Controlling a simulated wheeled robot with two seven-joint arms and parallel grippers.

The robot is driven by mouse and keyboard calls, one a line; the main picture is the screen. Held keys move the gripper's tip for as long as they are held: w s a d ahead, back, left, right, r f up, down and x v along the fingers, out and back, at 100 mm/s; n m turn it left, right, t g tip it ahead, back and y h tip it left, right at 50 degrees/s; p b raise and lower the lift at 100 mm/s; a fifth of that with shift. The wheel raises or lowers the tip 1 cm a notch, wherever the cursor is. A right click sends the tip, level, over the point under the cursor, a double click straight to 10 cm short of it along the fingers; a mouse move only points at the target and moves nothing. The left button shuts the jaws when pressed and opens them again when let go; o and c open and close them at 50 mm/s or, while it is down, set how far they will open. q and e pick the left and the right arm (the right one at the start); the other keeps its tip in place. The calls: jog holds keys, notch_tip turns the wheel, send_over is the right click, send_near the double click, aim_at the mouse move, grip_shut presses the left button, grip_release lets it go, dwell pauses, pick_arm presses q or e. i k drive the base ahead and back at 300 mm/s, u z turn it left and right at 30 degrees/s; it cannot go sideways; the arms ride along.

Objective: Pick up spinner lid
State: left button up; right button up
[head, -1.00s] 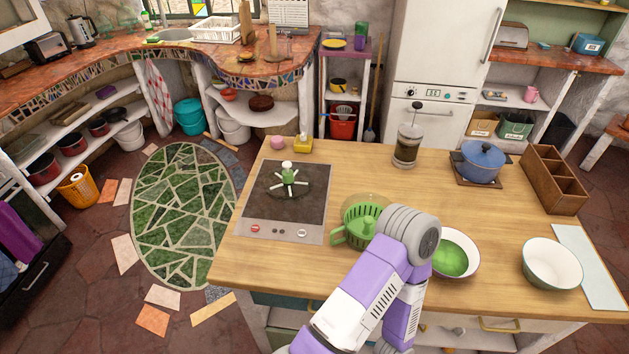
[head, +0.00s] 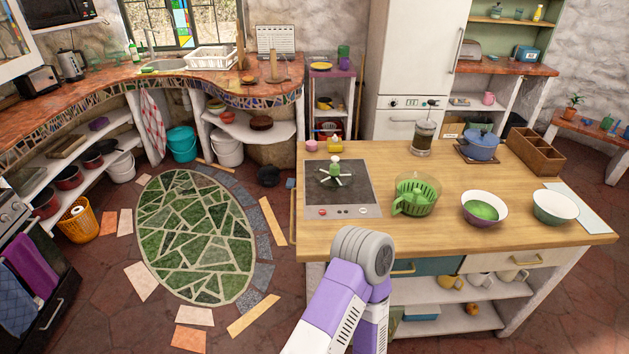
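A round piece with a green and white knob and pale spokes (head: 335,174), which looks like the spinner lid, lies on the dark cooktop (head: 367,210) at the left of the wooden island. The green slotted spinner basket (head: 428,192) sits in a clear bowl to its right, with a green handle part in it. One of my purple and white arms reaches up from the bottom centre, in front of the island's edge. Neither of my grippers shows in the head view, so I cannot see their fingers.
Open floor with a green mosaic (head: 195,235) lies to the left.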

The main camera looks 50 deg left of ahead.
aim_at(342, 174)
jog(key=u, duration=1.7)
